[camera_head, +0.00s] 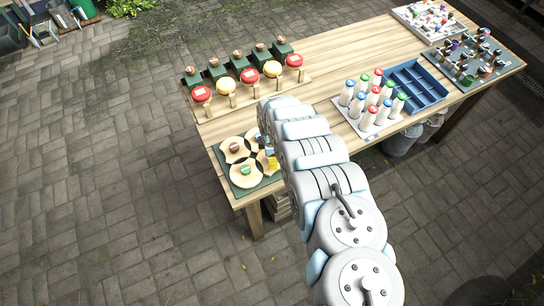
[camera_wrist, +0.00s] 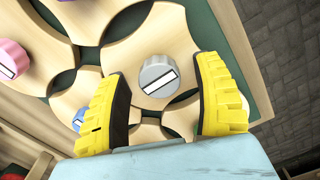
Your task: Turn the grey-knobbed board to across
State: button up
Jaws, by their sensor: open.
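The grey knob (camera_wrist: 158,74) stands on its wooden board (camera_wrist: 152,38), which has concave sides, in the wrist view. A white bar with a dark outline crosses the knob's top, running nearly sideways with its right end a little higher. My gripper (camera_wrist: 158,85) is open, with one yellow ribbed finger on each side of the grey knob and a gap on both sides. In the head view my arm hides the grey knob and most of my gripper. The green tray (camera_head: 222,160) holding the boards is at the table's near left corner.
A pink knob (camera_wrist: 12,56) and a blue knob (camera_wrist: 79,120) sit on neighbouring boards close to my left finger. Red and yellow round tops (camera_head: 250,76) stand in a row behind. White bottles (camera_head: 372,100) and a blue crate (camera_head: 414,86) stand to the right.

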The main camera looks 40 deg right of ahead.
notch_tip(320, 180, up, 12)
dwell(1.0)
dwell(0.5)
